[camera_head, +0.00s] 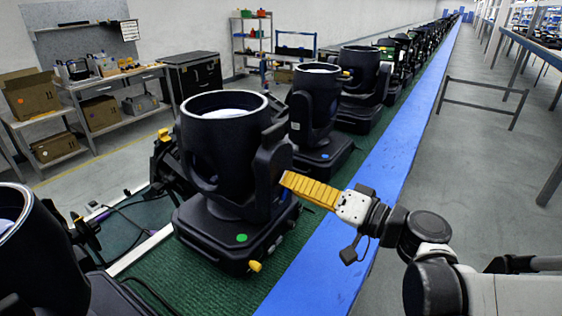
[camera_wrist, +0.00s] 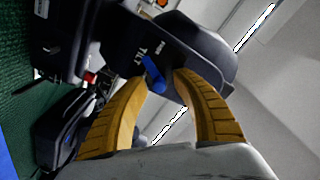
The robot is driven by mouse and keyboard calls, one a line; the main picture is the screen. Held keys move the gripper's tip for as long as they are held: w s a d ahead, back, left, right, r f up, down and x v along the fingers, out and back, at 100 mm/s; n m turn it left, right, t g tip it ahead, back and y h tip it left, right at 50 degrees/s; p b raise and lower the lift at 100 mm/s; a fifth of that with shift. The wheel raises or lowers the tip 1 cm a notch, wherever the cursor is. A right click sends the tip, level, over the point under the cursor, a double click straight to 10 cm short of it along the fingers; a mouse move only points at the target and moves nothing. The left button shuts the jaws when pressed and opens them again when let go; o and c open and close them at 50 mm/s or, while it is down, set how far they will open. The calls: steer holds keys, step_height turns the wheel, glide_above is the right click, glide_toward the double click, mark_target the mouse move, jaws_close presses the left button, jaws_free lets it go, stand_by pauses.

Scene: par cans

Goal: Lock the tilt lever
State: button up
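The nearest full moving-head light (camera_head: 224,140) stands upright on the green belt, its open round top facing up. My gripper (camera_head: 283,180) has yellow ribbed fingers and reaches from the right to the light's yoke arm. In the wrist view a small blue lever (camera_wrist: 153,74) sits on the black yoke, beside white lettering. My gripper (camera_wrist: 162,79) is open there, with the lever between or just beyond its fingertips. I cannot tell whether a finger touches it.
A yellow knob (camera_head: 254,266) sticks out of the light's base. Another light (camera_head: 316,105) stands behind, and part of one (camera_head: 20,230) shows at left. The blue strip (camera_head: 335,260) borders the belt. Grey floor at right is open around a metal rail (camera_head: 482,84).

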steer(key=shift+d, duration=0.1)
steer(key=v, duration=1.2)
steer(key=s+f+g+h, duration=0.1)
steer(key=f+g+h, duration=0.1)
steer(key=f+h, duration=0.1)
steer(key=s+a+f+g+h, duration=0.1)
steer(key=s+f+h, duration=0.1)
steer(key=f, duration=0.3)
steer(key=s+f+g+h, duration=0.2)
steer(key=f+h, duration=0.3)
steer(key=shift+a+f+m+g, duration=0.1)
steer(key=shift+a+m+g, duration=0.05)
steer(key=shift+m+g, duration=0.15)
steer(key=d+h, duration=0.1)
steer(key=d+r+h, duration=0.1)
steer(key=d+h, duration=0.1)
steer(key=shift+s+d+r+n+t, duration=0.3)
steer(key=shift+d+n+t, duration=0.1)
